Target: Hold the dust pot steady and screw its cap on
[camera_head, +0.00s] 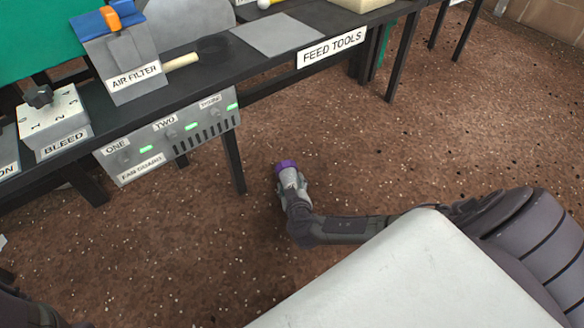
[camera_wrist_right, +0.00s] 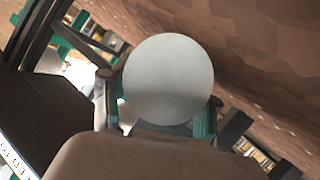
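My right gripper (camera_head: 290,186) is in the head view beyond the white front of my body, over open floor. At its fingertips is a short round purple thing (camera_head: 286,166), which looks like the cap. In the right wrist view a pale grey disc (camera_wrist_right: 168,78) fills the space between the teal-padded fingers of the right gripper (camera_wrist_right: 156,112). The fingers appear closed on its sides. Which face of the held thing this is, I cannot tell. The dust pot cannot be made out for sure as a separate thing. My left gripper is outside the views.
A dark bench (camera_head: 215,62) runs across the upper left. It carries an air filter box (camera_head: 133,80), a bleed block (camera_head: 55,118), a grey mat (camera_head: 277,33) and a wooden-handled tool (camera_head: 182,61). A fan guard panel (camera_head: 170,140) hangs below its front edge. The brown floor (camera_head: 420,130) is clear.

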